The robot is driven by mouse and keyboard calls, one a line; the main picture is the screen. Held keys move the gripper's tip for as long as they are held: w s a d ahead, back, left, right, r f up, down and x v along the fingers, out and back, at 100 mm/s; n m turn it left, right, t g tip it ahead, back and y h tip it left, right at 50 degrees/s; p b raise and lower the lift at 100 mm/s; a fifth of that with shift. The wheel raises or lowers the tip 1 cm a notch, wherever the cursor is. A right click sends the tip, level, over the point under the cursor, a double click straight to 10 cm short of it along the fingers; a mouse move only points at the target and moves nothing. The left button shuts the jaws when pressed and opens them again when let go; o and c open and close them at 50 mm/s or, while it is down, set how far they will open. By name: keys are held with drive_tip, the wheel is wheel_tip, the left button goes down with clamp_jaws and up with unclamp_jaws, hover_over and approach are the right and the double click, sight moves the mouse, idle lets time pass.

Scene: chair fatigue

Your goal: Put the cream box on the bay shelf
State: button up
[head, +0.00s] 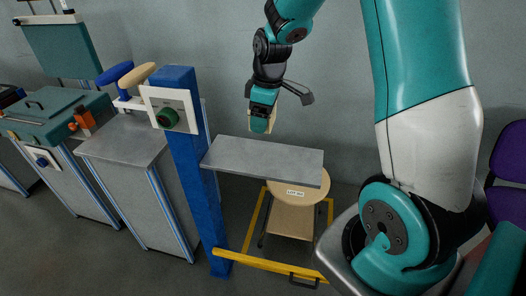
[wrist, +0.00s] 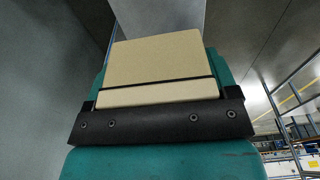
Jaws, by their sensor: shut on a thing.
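My gripper (head: 262,118) hangs from above near the wall in the head view, shut on the cream box. Only a small cream edge of the box (head: 272,119) shows there beside the teal finger. In the wrist view the cream box (wrist: 155,62) fills the space past the dark gripper bar (wrist: 160,120), with a thin dark line across it. A flat grey shelf (head: 262,158) reaches right from the blue post (head: 186,150). The gripper and box appear above the shelf's back edge, apart from it; the exact depth is hard to tell.
A round wooden seat (head: 306,190) with a label stands under the shelf, inside a yellow floor frame (head: 270,266). A purple chair (head: 508,160) is at far right.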

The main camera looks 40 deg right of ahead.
sight(261, 157)
wheel_tip(261, 157, down, 11)
drive_tip(key=shift+f, duration=0.1)
idle(0.3)
drive_tip(key=o, duration=0.9)
drive_tip(key=shift+f, duration=0.1)
